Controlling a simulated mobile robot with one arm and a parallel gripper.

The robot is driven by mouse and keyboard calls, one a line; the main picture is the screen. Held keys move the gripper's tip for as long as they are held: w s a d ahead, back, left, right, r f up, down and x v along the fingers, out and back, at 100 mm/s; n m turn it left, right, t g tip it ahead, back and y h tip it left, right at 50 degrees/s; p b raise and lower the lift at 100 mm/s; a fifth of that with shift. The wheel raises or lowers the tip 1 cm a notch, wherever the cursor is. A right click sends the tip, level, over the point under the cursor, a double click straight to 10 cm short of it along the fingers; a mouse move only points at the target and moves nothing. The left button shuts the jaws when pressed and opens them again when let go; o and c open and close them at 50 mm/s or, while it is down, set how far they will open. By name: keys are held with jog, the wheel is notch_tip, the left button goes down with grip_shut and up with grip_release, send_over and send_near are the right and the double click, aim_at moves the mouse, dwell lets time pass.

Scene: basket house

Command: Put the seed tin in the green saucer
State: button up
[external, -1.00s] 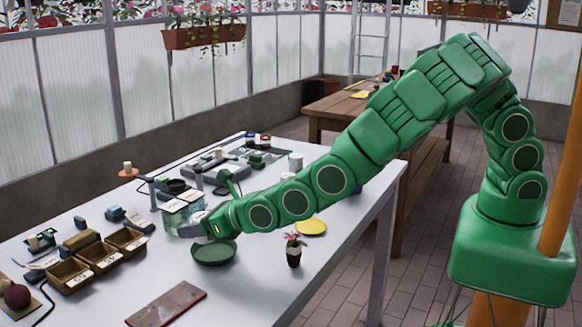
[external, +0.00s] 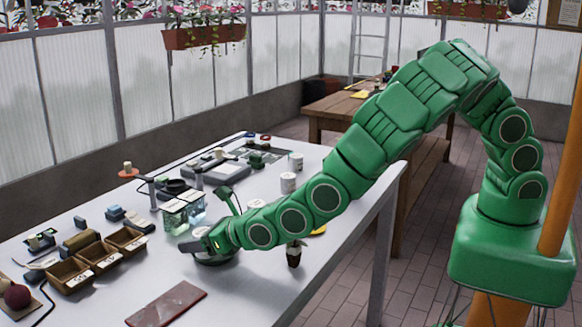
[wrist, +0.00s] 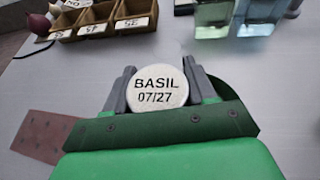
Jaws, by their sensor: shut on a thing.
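The seed tin (wrist: 158,92) has a round pale lid reading "BASIL 07/27". In the wrist view it sits between the two grey fingers of my gripper (wrist: 158,78), which is shut on it. In the external view my gripper (external: 196,245) is low over the white table, at the green saucer (external: 215,263). Only a thin part of the saucer's rim shows below the gripper; the arm hides the rest. The tin cannot be made out in the external view, and I cannot tell whether it touches the saucer.
Wooden seed boxes (external: 98,256) are to the left, and a reddish slab (external: 167,303) lies in front. White cans (external: 288,182) stand farther back.

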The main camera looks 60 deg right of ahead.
jog(key=o, duration=1)
jog(key=shift+o, duration=0.2)
jog(key=shift+r, duration=0.35)
jog(key=v, duration=1.2)
